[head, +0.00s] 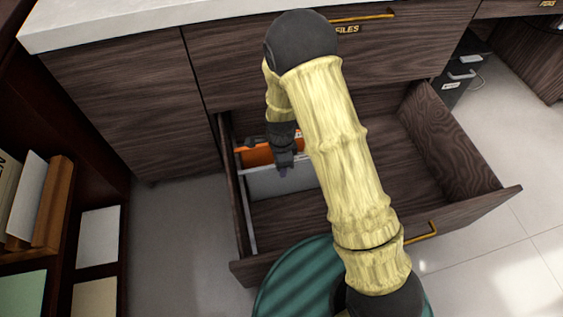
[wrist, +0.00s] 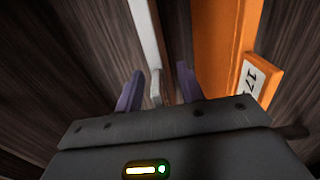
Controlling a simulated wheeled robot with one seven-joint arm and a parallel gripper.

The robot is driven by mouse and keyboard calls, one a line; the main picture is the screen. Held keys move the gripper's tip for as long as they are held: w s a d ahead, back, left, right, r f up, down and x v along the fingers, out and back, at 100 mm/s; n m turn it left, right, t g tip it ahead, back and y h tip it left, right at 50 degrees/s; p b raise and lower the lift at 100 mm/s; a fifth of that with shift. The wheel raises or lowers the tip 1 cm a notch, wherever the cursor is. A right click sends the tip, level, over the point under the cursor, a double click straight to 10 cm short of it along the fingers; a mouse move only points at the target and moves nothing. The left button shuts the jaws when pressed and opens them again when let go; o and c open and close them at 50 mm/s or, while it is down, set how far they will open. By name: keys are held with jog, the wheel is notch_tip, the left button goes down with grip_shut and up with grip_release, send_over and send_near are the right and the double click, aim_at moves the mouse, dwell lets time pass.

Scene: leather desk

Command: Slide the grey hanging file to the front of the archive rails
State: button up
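The grey hanging file (head: 262,184) hangs in the open drawer, just in front of the orange file (head: 256,155). My gripper (head: 283,170) is down in the drawer at the grey file's top edge. In the wrist view, the purple fingers of my gripper (wrist: 159,82) stand apart on either side of the grey file (wrist: 146,35), with a gap visible on both sides. The orange file (wrist: 222,45) with its "17" tag is to the right, outside the fingers. My arm hides part of both files in the head view.
The drawer (head: 480,190) is pulled out, with bare floor in front of and right of the files. A light rail (head: 248,220) runs along its left side. A green round object (head: 285,285) lies below the drawer front. A shelf (head: 50,205) stands at left.

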jog(key=shift+d, duration=0.1)
grip_shut()
jog(key=shift+s, duration=0.1)
jog(key=s+d, duration=0.4)
jog(key=s, duration=1)
jog(key=shift+s+d, duration=0.15)
jog(key=shift+s, duration=0.05)
dwell(2.3)
